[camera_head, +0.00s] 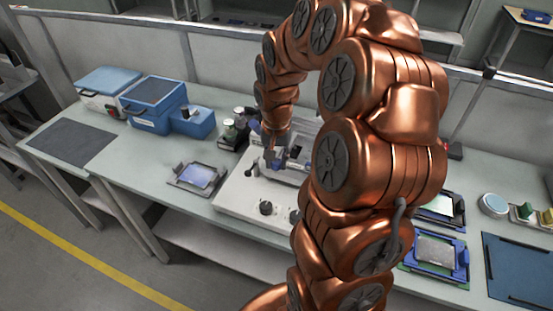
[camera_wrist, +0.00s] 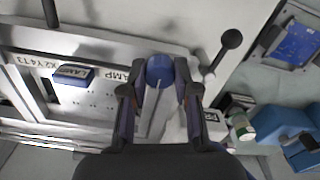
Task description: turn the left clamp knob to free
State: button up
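A blue round-ended clamp knob (camera_wrist: 160,71) sits between the two fingers of my gripper (camera_wrist: 160,92) in the wrist view. The fingers stand on either side of it, with a gap on the left side; contact on the right side is hard to tell. A second blue clamp knob (camera_wrist: 72,76) with a label lies to the left on the same light fixture (camera_wrist: 110,45). In the head view my gripper (camera_head: 272,157) is low over the left part of the white fixture base (camera_head: 236,197). My arm hides much of the fixture there.
A black ball-ended lever (camera_wrist: 231,39) rises close to the right of my gripper. Small bottles (camera_head: 230,133), blue boxes (camera_head: 152,104) and a tray with a blue panel (camera_head: 197,177) stand left of the fixture. Dark round knobs (camera_head: 266,208) are on its front.

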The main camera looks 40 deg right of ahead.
grip_shut()
jog(key=shift+f+n+b, duration=0.1)
jog(key=shift+n+b, duration=0.2)
jog(key=shift+b, duration=0.05)
jog(key=n+b, duration=0.2)
jog(key=shift+w+f+n+b, duration=0.1)
jog(key=shift+n+b, duration=0.2)
jog(key=n+b, duration=0.3)
jog(key=n, duration=0.1)
jog(key=n+b, duration=0.1)
jog(key=n, duration=0.5)
jog(key=shift+b, duration=0.3)
jog(key=n, duration=0.4)
jog(key=shift+r+n, duration=0.2)
jog(key=shift+n, duration=0.1)
